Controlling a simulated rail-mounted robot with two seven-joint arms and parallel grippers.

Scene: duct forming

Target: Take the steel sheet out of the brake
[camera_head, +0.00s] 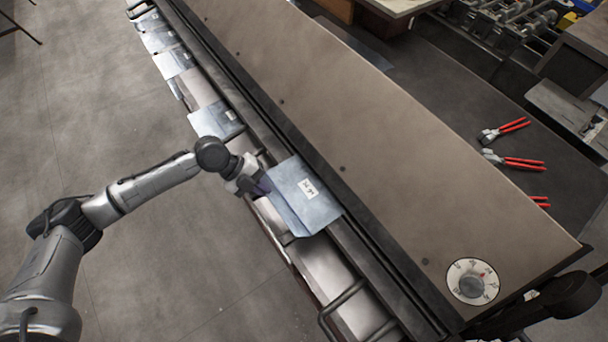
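The steel sheet (312,207) is a bluish-grey, bent piece with a small white label. It lies at the front edge of the brake (330,120), across the dark slot along its long side. My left gripper (262,186) is at the sheet's left edge, with its fingers against or right beside it. The fingers are small and partly hidden by the wrist, so I cannot tell whether they are closed on the sheet.
Several other metal pieces (172,64) sit along the brake's front edge, one (215,119) just above my gripper. A dial (473,282) is at the brake's lower right. Red-handled pliers (512,160) lie on the dark table behind. The floor (130,110) at left is clear.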

